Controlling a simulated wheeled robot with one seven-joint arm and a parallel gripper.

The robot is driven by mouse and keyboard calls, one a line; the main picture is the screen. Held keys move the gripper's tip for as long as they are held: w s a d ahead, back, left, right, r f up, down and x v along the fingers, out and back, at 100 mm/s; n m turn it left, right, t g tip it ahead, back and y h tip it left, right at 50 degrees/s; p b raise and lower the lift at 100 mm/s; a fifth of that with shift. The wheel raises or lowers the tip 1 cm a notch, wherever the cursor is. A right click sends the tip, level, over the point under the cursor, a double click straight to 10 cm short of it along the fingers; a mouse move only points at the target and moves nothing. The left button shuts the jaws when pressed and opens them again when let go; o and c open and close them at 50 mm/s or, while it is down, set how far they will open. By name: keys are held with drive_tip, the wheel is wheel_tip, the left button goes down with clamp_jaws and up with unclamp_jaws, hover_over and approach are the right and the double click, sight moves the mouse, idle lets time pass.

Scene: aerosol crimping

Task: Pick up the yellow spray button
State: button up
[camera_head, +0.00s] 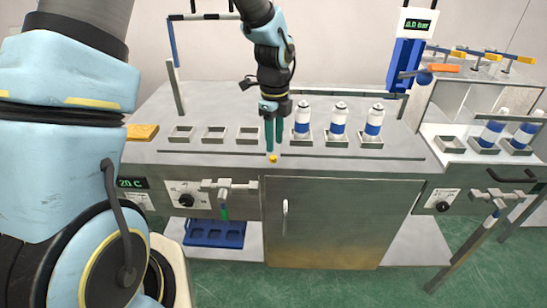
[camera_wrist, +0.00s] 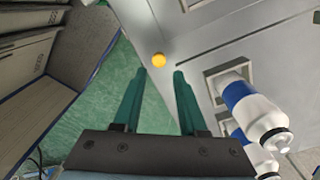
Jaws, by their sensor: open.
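The yellow spray button (camera_head: 272,159) is a small round piece near the front edge of the grey worktop, above the cabinet door. It also shows in the wrist view (camera_wrist: 158,60), where it lies just beyond the fingertips and between their lines. My gripper (camera_head: 274,149) has two green fingers pointing down, close above and just behind the button in the head view. In the wrist view the gripper (camera_wrist: 160,73) is open, with nothing between the fingers. The button is apart from both fingers, as far as I can see.
Several white-and-blue cans (camera_head: 338,121) stand in square holders right of my gripper; empty holders (camera_head: 214,133) are to its left. A yellow block (camera_head: 142,132) lies at the worktop's left end. A blue press (camera_head: 404,66) stands at the back right. More cans (camera_head: 491,134) stand further right.

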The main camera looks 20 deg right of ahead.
sight(271, 156)
drive_tip(key=f, duration=0.1)
drive_tip(key=f+p, duration=0.1)
drive_tip(key=f, duration=0.2)
drive_tip(key=shift+w+a+f+p, duration=0.3)
drive_tip(key=shift+a+f+p, duration=0.05)
drive_tip(key=shift+f+p, duration=0.05)
drive_tip(key=shift+c, duration=0.2)
clamp_jaws()
